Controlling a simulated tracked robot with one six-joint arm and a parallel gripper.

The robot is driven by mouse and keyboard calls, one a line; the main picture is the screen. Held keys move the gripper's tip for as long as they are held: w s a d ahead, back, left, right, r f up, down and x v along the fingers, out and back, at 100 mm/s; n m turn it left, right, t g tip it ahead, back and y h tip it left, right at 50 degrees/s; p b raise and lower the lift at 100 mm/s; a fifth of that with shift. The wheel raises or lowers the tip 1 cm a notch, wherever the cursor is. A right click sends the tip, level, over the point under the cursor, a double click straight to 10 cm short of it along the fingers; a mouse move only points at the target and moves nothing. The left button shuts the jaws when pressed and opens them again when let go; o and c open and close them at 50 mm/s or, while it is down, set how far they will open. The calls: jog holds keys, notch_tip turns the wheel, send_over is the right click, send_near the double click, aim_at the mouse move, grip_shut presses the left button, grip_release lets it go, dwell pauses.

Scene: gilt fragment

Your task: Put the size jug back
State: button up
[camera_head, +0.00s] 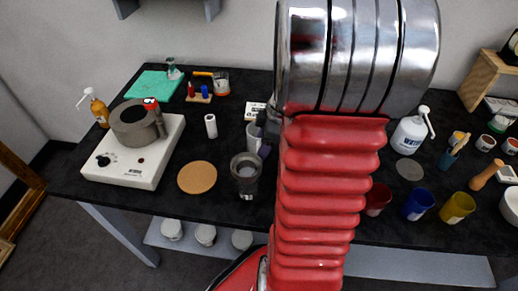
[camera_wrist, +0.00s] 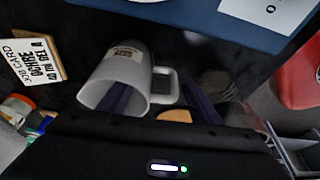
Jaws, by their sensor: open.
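The white jug (camera_head: 253,135), which I take for the size jug, stands on the dark bench just left of my arm, partly hidden by my gripper.
A round cork mat (camera_head: 197,177) lies bare left of the pot. A white hotplate (camera_head: 135,150) carries a grey vessel (camera_head: 134,123). A white cylinder (camera_head: 211,126) stands nearby. A lettered card (camera_wrist: 33,60) is left of the jug. Cups (camera_head: 418,204) and a grey disc (camera_head: 410,169) are right of my arm.

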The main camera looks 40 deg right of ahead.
jog(key=v, duration=1.2)
dwell(0.8)
jog(key=s+a+r+m+t+h, duration=0.1)
jog(key=a+m, duration=0.3)
jog(key=a, duration=0.9)
jog(key=s+a+r+m+t+h, duration=0.1)
jog(key=a+r+m, duration=0.3)
jog(key=a, duration=1)
jog(key=shift+s+m+t+h, duration=0.3)
jog(key=shift+s+t, duration=0.2)
jog(key=shift+s, duration=0.1)
jog(key=shift+d, duration=0.1)
